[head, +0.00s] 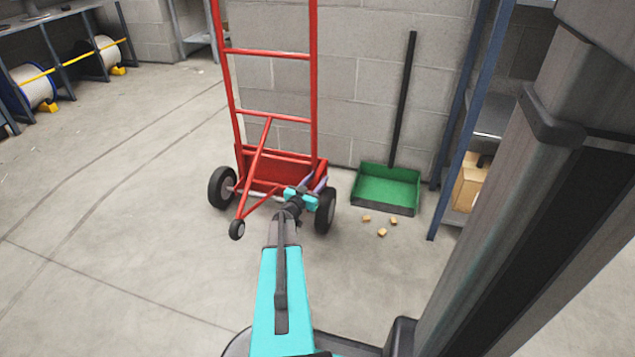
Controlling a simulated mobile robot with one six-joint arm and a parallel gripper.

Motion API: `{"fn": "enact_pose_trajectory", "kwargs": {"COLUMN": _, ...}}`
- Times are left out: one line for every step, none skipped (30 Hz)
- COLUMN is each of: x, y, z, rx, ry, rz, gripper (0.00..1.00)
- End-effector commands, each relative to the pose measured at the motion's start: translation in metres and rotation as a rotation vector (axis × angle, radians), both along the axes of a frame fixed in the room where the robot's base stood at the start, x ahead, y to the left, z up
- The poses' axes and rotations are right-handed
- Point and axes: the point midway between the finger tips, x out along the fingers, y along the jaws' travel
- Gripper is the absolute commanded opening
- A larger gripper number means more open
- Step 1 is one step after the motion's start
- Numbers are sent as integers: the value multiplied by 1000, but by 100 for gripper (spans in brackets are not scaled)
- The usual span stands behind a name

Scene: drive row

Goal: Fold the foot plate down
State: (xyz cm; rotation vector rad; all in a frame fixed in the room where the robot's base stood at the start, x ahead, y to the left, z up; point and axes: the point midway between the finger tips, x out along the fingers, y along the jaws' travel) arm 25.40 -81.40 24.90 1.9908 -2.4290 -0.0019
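A red hand truck stands upright against the grey block wall, with two black wheels and a small third wheel on a red strut at its front. Its red foot plate (262,172) appears folded up against the frame's foot, between the wheels. My gripper (306,192), teal and dark, is at the plate's lower right, beside the right wheel. From this view it overlaps the plate's right end. I cannot tell if it touches the plate, or whether its fingers are open or shut. My wrist and gripper hide part of the plate's right side.
A green dustpan (386,188) with a tall black handle stands right of the hand truck. Several small tan blocks (382,232) lie before it. A blue shelf post (462,120) stands farther right. Cable spools (33,86) are at the far left. Floor to the left is clear.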

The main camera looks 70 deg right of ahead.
Motion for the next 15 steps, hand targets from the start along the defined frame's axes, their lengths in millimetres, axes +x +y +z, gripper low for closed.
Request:
{"fn": "enact_pose_trajectory", "kwargs": {"x": 0, "y": -2, "z": 0, "rx": 0, "ry": 0, "rz": 0, "gripper": 37}}
{"fn": "enact_pose_trajectory", "kwargs": {"x": 0, "y": -2, "z": 0, "rx": 0, "ry": 0, "rz": 0, "gripper": 37}}
{"fn": "enact_pose_trajectory", "kwargs": {"x": -1, "y": -2, "z": 0, "rx": 0, "ry": 0, "rz": 0, "gripper": 37}}
{"fn": "enact_pose_trajectory", "kwargs": {"x": -1, "y": -2, "z": 0, "rx": 0, "ry": 0, "rz": 0, "gripper": 37}}
{"fn": "enact_pose_trajectory", "kwargs": {"x": -1, "y": -2, "z": 1, "rx": 0, "ry": 0, "rz": 0, "gripper": 37}}
{"fn": "enact_pose_trajectory", "kwargs": {"x": -1, "y": -2, "z": 1, "rx": 0, "ry": 0, "rz": 0, "gripper": 37}}
{"fn": "enact_pose_trajectory", "kwargs": {"x": -1, "y": -2, "z": 1, "rx": 0, "ry": 0, "rz": 0, "gripper": 37}}
{"fn": "enact_pose_trajectory", "kwargs": {"x": -1, "y": -2, "z": 1, "rx": 0, "ry": 0, "rz": 0, "gripper": 37}}
{"fn": "enact_pose_trajectory", "kwargs": {"x": -1, "y": -2, "z": 1, "rx": 0, "ry": 0, "rz": 0, "gripper": 37}}
{"fn": "enact_pose_trajectory", "kwargs": {"x": -1, "y": -2, "z": 1, "rx": 0, "ry": 0, "rz": 0, "gripper": 34}}
{"fn": "enact_pose_trajectory", "kwargs": {"x": -1, "y": -2, "z": 1, "rx": 0, "ry": 0, "rz": 0, "gripper": 29}}
{"fn": "enact_pose_trajectory", "kwargs": {"x": -1, "y": -2, "z": 1, "rx": 0, "ry": 0, "rz": 0, "gripper": 22}}
{"fn": "enact_pose_trajectory", "kwargs": {"x": -1, "y": -2, "z": 0, "rx": 0, "ry": 0, "rz": 0, "gripper": 17}}
{"fn": "enact_pose_trajectory", "kwargs": {"x": -1, "y": -2, "z": 1, "rx": 0, "ry": 0, "rz": 0, "gripper": 12}}
{"fn": "enact_pose_trajectory", "kwargs": {"x": -1, "y": -2, "z": 1, "rx": 0, "ry": -1, "rz": -1, "gripper": 5}}
